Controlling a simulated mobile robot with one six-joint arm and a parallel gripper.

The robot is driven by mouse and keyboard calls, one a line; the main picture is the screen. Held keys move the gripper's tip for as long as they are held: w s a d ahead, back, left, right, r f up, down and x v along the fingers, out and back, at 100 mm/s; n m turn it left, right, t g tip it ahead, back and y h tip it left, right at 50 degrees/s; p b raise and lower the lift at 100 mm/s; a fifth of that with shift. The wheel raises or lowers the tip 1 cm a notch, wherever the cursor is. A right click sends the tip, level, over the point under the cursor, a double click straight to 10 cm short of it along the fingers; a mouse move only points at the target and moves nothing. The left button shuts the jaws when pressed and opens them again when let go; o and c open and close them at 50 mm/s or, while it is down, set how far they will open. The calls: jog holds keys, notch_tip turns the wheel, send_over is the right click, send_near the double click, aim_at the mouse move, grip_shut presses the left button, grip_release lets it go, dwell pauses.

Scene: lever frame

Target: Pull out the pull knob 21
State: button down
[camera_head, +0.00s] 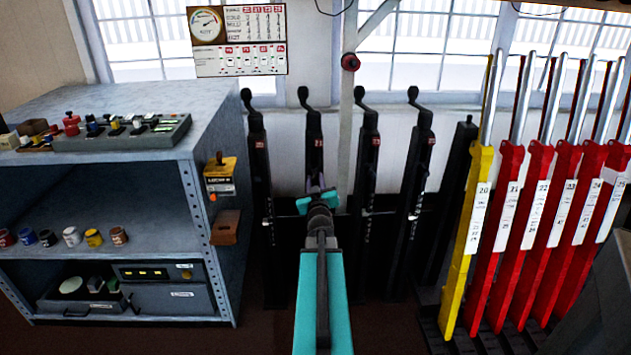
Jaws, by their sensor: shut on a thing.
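Several black posts with cranks on top stand in a row under the window. The second post from the left (314,150) bears a small red plate that seems to read 21. My gripper (318,200) is in front of this post, at its lower middle part. Its teal fingers are shut on the pull knob 21 (316,184), of which only a small greyish-purple part shows above the fingers. The rest of the knob is hidden behind the gripper and my teal arm, so I cannot tell how far out it is.
Black posts stand close on both sides, left (259,160) and right (366,160). A grey shelf unit (200,150) is at the left. A yellow lever (466,230) and several red levers (505,200) stand at the right.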

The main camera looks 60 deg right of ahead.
jog(key=shift+s+a+f, duration=0.1)
jog(key=shift+f, duration=0.1)
jog(key=c, duration=1.5)
grip_release()
jog(key=shift+r, duration=0.15)
jog(key=shift+a, duration=0.15)
jog(key=shift+v, duration=1.45)
jog(key=shift+r+p, duration=0.2)
jog(key=shift+p, duration=0.35)
jog(key=shift+s+a+p, duration=0.1)
jog(key=shift+a+p, duration=0.05)
jog(key=shift+p, duration=0.45)
jog(key=shift+s+a+f+p, duration=0.1)
jog(key=shift+s+a+p, duration=0.2)
jog(key=shift+p, duration=0.85)
jog(key=p+v, duration=0.1)
jog(key=p, duration=0.3)
jog(key=shift+s+a, duration=0.2)
jog(key=shift+a, duration=0.05)
jog(key=shift+s+a+p, duration=0.1)
jog(key=shift+a+p, duration=0.1)
jog(key=shift+p, duration=0.4)
